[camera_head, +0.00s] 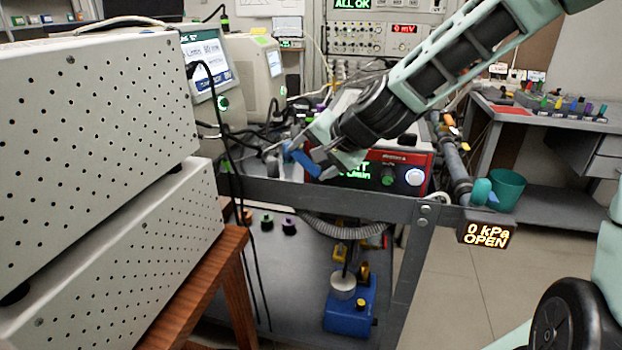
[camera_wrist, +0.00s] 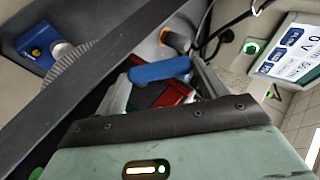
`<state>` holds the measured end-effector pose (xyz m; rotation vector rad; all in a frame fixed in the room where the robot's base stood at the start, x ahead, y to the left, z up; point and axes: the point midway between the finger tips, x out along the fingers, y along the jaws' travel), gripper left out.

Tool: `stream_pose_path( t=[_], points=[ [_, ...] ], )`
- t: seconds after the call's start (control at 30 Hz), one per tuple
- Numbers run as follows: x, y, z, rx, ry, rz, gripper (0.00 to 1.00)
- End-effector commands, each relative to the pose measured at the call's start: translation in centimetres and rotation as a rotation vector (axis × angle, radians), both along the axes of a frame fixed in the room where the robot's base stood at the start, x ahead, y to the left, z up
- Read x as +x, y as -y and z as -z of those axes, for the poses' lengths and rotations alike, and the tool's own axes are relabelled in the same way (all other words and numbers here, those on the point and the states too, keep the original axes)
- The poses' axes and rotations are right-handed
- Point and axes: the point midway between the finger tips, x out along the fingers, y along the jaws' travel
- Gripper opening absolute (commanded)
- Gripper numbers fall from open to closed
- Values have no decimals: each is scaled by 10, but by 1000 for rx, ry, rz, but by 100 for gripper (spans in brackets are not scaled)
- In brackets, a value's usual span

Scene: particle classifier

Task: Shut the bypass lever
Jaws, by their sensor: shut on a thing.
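A blue lever handle (camera_head: 303,160), which I take for the bypass lever, is at the near edge of the grey cart, left of the red-framed instrument. My gripper (camera_head: 318,162) reaches down to it from the upper right and is shut on it. In the wrist view the blue handle (camera_wrist: 160,71) lies crosswise between the two fingers of my gripper (camera_wrist: 162,78). The lever's pivot and mount are hidden. A small display (camera_head: 486,234) on the cart's right corner reads "0 kPa OPEN".
Two perforated beige cases (camera_head: 95,140) stand close on the left on a wooden table. The red-framed instrument (camera_head: 402,158) sits just right of my gripper. A teal cup (camera_head: 507,188) stands at the cart's right end. A blue pump-like unit (camera_head: 350,305) is on the lower shelf.

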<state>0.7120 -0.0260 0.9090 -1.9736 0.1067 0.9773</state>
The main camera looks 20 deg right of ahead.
Motion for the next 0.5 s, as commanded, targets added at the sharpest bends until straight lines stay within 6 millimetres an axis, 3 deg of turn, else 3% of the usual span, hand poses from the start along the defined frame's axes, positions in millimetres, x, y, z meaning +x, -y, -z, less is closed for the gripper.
stream_pose_path(
  t=[0.03, 0.5],
  points=[
    [-2, 4, 9, 19, 9, 3, 49],
    [-7, 7, 4, 198, 132, -2, 49]
  ],
)
